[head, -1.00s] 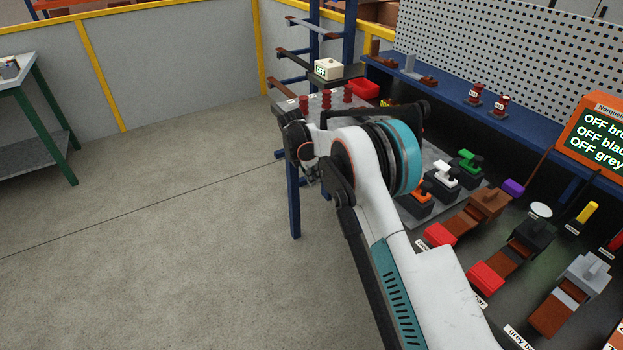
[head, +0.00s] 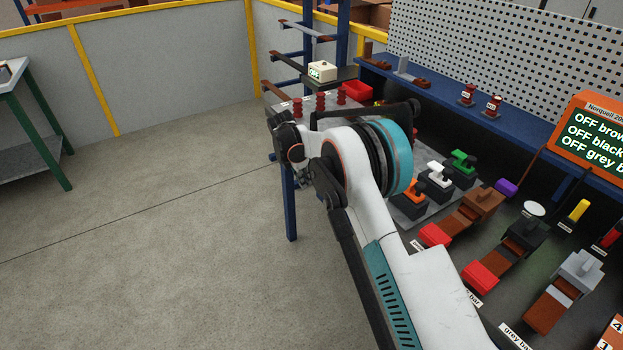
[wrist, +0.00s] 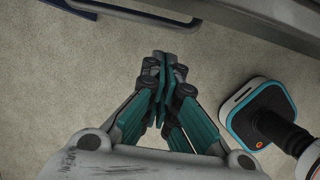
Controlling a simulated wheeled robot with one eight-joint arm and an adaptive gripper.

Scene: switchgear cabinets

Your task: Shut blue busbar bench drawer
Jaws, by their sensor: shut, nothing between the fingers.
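The blue-legged bench (head: 288,205) stands beyond my arm in the head view. A grey edge with a dark handle-like bar (wrist: 155,14) crosses the top of the wrist view. It may be the drawer front, but I cannot tell how far out it is. No drawer shows clearly in the head view, where my arm covers part of the bench. My gripper (wrist: 163,62) is shut and empty, over the floor, below the dark bar in the picture and apart from it. In the head view my gripper is mostly hidden behind my wrist.
Orange, white and green handled blocks (head: 438,178) and brown, black and grey busbar pieces lie on the bench right of my arm. An OFF display (head: 595,140) stands at the right. A green-legged table (head: 35,130) is at the left. The floor between is clear.

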